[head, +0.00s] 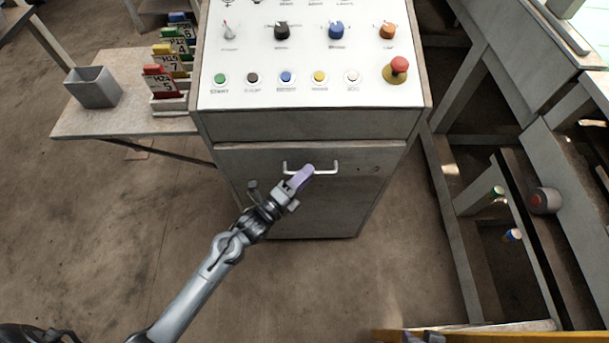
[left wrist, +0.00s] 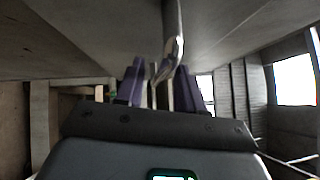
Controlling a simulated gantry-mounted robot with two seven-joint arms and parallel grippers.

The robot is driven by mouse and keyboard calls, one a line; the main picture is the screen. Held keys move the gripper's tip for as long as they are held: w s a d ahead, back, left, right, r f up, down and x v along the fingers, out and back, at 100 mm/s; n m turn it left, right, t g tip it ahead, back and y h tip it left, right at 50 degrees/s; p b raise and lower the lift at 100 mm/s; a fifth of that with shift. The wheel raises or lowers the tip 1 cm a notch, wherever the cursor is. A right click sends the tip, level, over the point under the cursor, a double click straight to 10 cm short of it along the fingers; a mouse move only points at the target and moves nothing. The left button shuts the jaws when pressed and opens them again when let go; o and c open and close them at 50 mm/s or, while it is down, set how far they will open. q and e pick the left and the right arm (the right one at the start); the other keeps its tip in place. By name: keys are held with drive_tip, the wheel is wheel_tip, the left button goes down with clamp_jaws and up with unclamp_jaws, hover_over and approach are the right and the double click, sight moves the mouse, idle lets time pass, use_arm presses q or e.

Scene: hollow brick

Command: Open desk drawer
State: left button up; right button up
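The desk (head: 315,125) is a grey cabinet with a sloped white control panel on top. Below a seam on its front is the drawer face (head: 340,205), which looks flush with the cabinet. A pale bar handle (head: 334,168) is fixed near its top edge. My left gripper (head: 303,175), with purple fingers, is at the left part of the handle and hides some of it. In the left wrist view, the two purple fingers (left wrist: 160,85) stand apart with the metal handle (left wrist: 172,45) between them. Firm contact is not visible.
A side table (head: 130,122) on the left holds a grey bin (head: 93,87) and coloured numbered tags (head: 165,80). Shelving (head: 480,180) stands to the right. The panel carries knobs and a red button (head: 398,68). The floor before the desk is clear.

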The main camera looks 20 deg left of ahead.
use_arm(q)
clamp_jaws()
use_arm(e)
drive_tip(key=shift+r, duration=0.1)
idle(0.3)
